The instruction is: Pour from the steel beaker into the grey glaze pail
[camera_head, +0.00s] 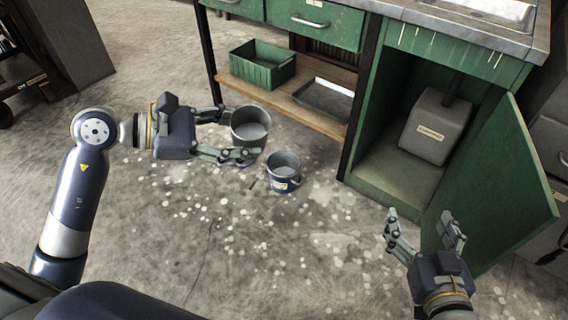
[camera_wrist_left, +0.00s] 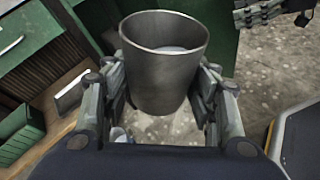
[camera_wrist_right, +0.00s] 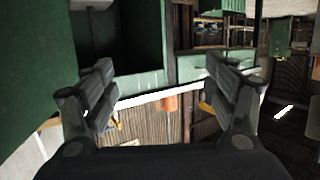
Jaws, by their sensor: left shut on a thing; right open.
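The steel beaker (camera_head: 248,138) is a grey metal cup, held above the floor by my left gripper (camera_head: 240,134), which is shut around its sides. In the left wrist view the beaker (camera_wrist_left: 163,75) looks roughly upright, with pale grey contents inside. The glaze pail (camera_head: 283,182) stands on the floor just right of and below the beaker in the head view. The two appear apart. My right gripper (camera_head: 420,217) is open and empty near the cabinet door.
A green workbench with an open cabinet stands behind; its green door (camera_head: 505,190) swings out at right. A grey canister (camera_head: 433,128) sits in the cabinet. A green bin (camera_head: 262,72) and a metal tray (camera_head: 322,98) lie on the low shelf. The pale-spattered floor (camera_head: 220,240) in front is clear.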

